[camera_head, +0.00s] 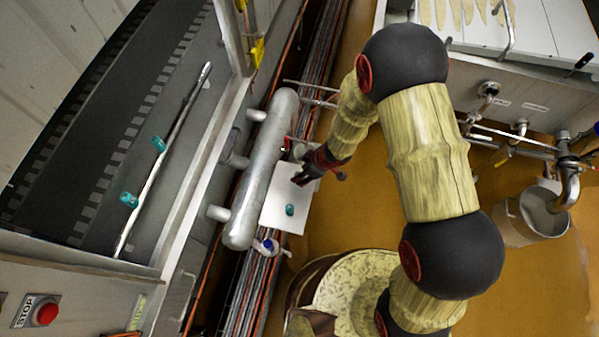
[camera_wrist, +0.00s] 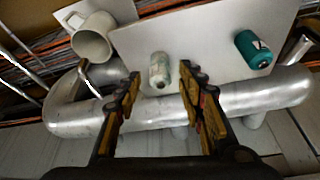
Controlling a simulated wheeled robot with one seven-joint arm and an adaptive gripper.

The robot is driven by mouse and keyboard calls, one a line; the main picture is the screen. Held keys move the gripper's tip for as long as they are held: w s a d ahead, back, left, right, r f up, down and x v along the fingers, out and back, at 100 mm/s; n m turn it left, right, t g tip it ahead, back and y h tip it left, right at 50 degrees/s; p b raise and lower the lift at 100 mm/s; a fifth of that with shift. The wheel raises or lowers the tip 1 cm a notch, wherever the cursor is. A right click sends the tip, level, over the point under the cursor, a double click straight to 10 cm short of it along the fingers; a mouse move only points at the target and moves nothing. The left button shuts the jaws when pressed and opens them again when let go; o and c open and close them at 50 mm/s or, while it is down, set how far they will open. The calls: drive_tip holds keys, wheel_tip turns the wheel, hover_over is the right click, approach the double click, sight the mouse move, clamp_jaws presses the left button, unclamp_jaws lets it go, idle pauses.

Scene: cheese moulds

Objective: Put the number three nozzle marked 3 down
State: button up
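My gripper (camera_head: 305,177) hangs over a white board (camera_head: 285,222) that lies by the silver pipe. In the wrist view its two yellow-and-black fingers (camera_wrist: 160,82) are spread apart. A pale grey-green nozzle (camera_wrist: 159,71) stands on the board in the gap ahead of the fingertips, with clear space on both sides. A teal nozzle (camera_wrist: 253,49) is on the board to its right; in the head view a teal nozzle (camera_head: 290,210) shows on the board below my gripper. Two more teal nozzles (camera_head: 158,145) (camera_head: 129,199) sit along a metal rod at the left. I cannot read any number.
A pale cup (camera_wrist: 92,40) stands left of the board in the wrist view. The thick silver pipe (camera_head: 262,170) runs along the board, with cables (camera_head: 249,290) beneath. A bucket (camera_head: 530,215) stands at the right. A red stop button (camera_head: 45,314) is at lower left.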

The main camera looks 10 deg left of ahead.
drive_tip(key=w+p+v, duration=0.1)
drive_tip(key=p+v, duration=0.3)
drive_tip(key=v, duration=0.4)
drive_tip(key=shift+s+r, duration=0.2)
drive_tip(key=shift+s, duration=0.35)
drive_tip(key=shift+d, duration=0.1)
drive_tip(key=w+d+r+m+t+h, duration=0.25)
drive_tip(key=w+d+r, duration=0.45)
drive_tip(key=r, duration=0.4)
drive_tip(key=w+d+r+m+t+h, duration=0.1)
drive_tip(key=d+r+m, duration=0.1)
drive_tip(key=d+r, duration=0.4)
drive_tip(key=w+d+r+m+t+h, duration=0.1)
drive_tip(key=w+d+r+m+t, duration=0.15)
drive_tip(key=r, duration=0.55)
drive_tip(key=s+d+r+m+g+h, duration=0.15)
drive_tip(key=s+d+r+m, duration=0.35)
drive_tip(key=s+d+r, duration=0.55)
drive_tip(key=s+a+r+m+y, duration=0.1)
drive_tip(key=s+a+r+m, duration=0.1)
drive_tip(key=s+r, duration=0.5)
drive_tip(key=s+a, duration=0.1)
drive_tip(key=s, duration=0.5)
drive_tip(key=shift+a+r+y, duration=0.2)
drive_tip(key=shift+a+y, duration=0.05)
drive_tip(key=shift+y, duration=0.15)
drive_tip(key=shift+s, duration=0.1)
